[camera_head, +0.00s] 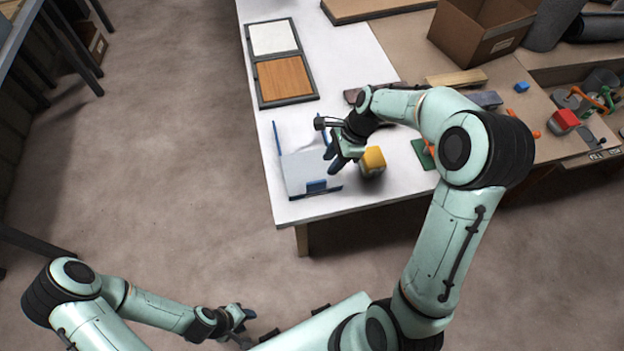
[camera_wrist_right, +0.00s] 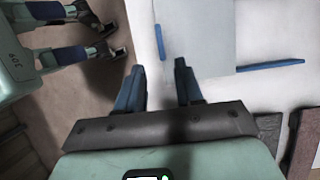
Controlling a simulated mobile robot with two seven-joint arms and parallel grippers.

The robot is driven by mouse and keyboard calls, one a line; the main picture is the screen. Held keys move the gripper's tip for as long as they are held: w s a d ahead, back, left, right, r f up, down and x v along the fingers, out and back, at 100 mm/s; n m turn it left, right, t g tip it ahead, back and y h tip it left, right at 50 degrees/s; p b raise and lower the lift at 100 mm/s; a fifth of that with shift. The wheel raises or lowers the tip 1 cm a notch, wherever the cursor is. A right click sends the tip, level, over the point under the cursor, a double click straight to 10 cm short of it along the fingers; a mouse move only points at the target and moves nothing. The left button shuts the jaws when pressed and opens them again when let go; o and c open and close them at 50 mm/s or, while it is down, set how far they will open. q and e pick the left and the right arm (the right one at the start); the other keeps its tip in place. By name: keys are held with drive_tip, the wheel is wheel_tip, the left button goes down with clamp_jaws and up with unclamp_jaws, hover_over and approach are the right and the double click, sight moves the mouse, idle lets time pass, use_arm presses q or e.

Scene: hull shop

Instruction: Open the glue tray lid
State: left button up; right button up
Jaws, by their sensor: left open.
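The glue tray (camera_head: 276,138) lies on the white table near its left edge, with thin blue side strips. A pale grey flat panel, apparently its lid (camera_head: 302,169), has a blue tab (camera_head: 317,186) at its near edge. I cannot tell for sure how far the lid is open. The panel also shows at the top of the right wrist view (camera_wrist_right: 208,35). My right gripper (camera_head: 333,162) is over the tray's right side; its two fingers are apart and empty in the wrist view (camera_wrist_right: 160,75). My left gripper (camera_head: 246,319) is open, low and away from the table.
A yellow-topped block (camera_head: 373,160) stands just right of my right gripper. A dark frame with white and orange-brown panels (camera_head: 283,88) lies behind the tray. A cardboard box (camera_head: 480,35) and a red-topped item (camera_head: 565,120) are further right. The floor left of the table is clear.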

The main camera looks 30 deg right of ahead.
sight(317, 182)
drive_tip(key=x, duration=1.1)
drive_tip(key=shift+f+b, duration=0.1)
drive_tip(key=shift+b, duration=0.2)
clamp_jaws()
